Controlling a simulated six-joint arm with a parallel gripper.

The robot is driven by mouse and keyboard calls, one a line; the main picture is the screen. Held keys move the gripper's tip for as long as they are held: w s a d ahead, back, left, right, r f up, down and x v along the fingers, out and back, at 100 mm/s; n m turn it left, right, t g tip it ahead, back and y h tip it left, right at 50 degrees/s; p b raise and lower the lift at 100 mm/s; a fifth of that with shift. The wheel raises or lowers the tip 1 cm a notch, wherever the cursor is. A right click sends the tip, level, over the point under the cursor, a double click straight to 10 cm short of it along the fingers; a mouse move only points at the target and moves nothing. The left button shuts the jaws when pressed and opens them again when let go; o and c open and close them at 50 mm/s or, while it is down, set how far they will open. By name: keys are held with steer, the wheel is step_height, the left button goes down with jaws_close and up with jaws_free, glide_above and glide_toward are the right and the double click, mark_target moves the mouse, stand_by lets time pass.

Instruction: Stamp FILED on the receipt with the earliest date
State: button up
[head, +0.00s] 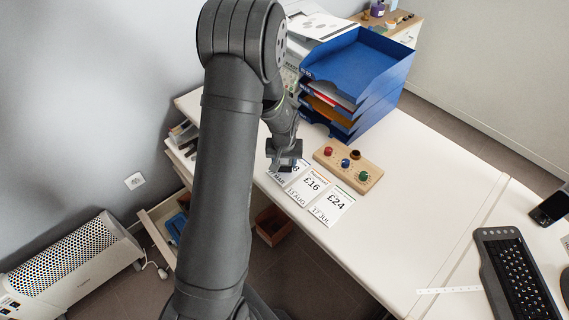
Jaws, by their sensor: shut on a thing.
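Three white receipts lie in a slanting row on the desk. The left receipt (275,178) is partly covered by my gripper; an 8 and "MAR" show on it. The middle receipt (308,186) reads £16 and seems to say 13 AUG. The right receipt (331,206) reads £24 and a JUL date, its day hard to read. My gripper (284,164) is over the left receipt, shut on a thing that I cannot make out. Whether that thing touches the paper is hidden. A wooden stamp rack (368,171) behind the receipts holds red, blue and green knobbed stamps and a dark brown round piece.
A stack of blue trays (385,58) with papers stands behind the rack. A black keyboard (517,270), a phone (551,208) and a white ruler (448,290) lie at the right. The desk's middle is clear. An open drawer (158,235) juts out at the left.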

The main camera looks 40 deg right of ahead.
steer(key=shift+r, duration=2.75)
steer(key=w+a+n, duration=0.2)
steer(key=w+a, duration=0.7)
steer(key=a, duration=0.1)
steer(key=w+a+f+n, duration=0.1)
steer(key=w+a+n, duration=0.1)
steer(key=a, duration=0.9)
steer(key=w+a+f+n, duration=0.1)
steer(key=w+a, duration=0.3)
steer(key=a, duration=0.8)
steer(key=w+a+f+n+y, duration=0.1)
steer(key=w+a+n, duration=0.2)
steer(key=a, duration=0.8)
steer(key=shift+w+a+n+t, duration=0.2)
steer(key=shift+a+n+t, duration=0.1)
steer(key=shift+n, duration=0.2)
steer(key=shift+d, duration=0.1)
